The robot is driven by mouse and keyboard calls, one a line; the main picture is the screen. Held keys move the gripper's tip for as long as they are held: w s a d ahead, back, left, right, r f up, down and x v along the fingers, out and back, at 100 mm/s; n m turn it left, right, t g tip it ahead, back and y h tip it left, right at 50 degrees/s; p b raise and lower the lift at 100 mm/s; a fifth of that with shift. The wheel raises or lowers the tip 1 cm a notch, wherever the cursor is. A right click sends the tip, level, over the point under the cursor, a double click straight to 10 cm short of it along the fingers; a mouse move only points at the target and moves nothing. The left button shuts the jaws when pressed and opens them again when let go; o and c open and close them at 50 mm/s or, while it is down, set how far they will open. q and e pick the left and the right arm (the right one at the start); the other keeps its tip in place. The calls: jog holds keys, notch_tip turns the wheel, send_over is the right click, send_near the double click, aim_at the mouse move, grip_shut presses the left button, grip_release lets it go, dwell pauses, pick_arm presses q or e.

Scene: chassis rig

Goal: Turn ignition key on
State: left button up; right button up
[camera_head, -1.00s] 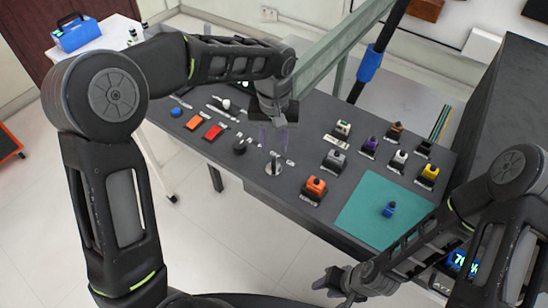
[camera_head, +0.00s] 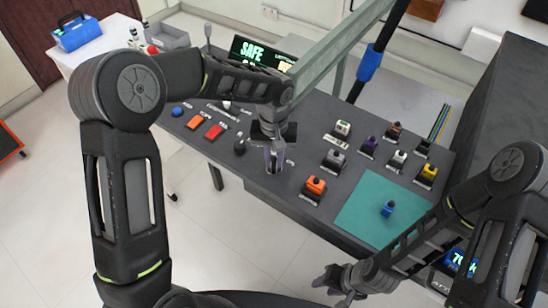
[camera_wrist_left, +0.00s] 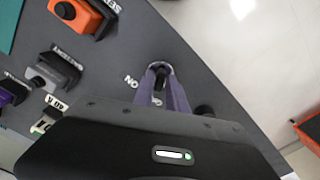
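The ignition switch (camera_head: 273,171) is a round metal-rimmed mount near the front edge of the dark panel. Its rim (camera_wrist_left: 160,65) shows in the left wrist view, with a dark key (camera_wrist_left: 161,77) in the middle and an "ON" label beside it. My left gripper (camera_head: 274,160) points down at the switch. Its purple fingers (camera_wrist_left: 161,88) stand on either side of the key. I cannot tell whether they press on it. The fingers hide part of the switch in the head view. My right gripper (camera_head: 334,283) is open and empty, low in front of the panel.
An orange switch (camera_head: 315,186) stands right of the ignition and a dark knob (camera_head: 240,147) left. Red (camera_head: 214,132) and orange (camera_head: 195,122) buttons lie further left. A teal mat (camera_head: 365,215) holds a blue item (camera_head: 388,209). A display (camera_head: 252,53) reads "SAFE".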

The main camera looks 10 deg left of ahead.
pick_arm(q)
grip_shut()
jog(key=shift+m, duration=0.4)
jog(key=shift+m+b, duration=0.45)
jog(key=shift+m, duration=0.45)
jog(key=m, duration=0.2)
jog(key=shift+m, duration=0.3)
jog(key=m+b, duration=0.1)
jog(key=m, duration=0.2)
jog(key=shift+m, duration=1.8)
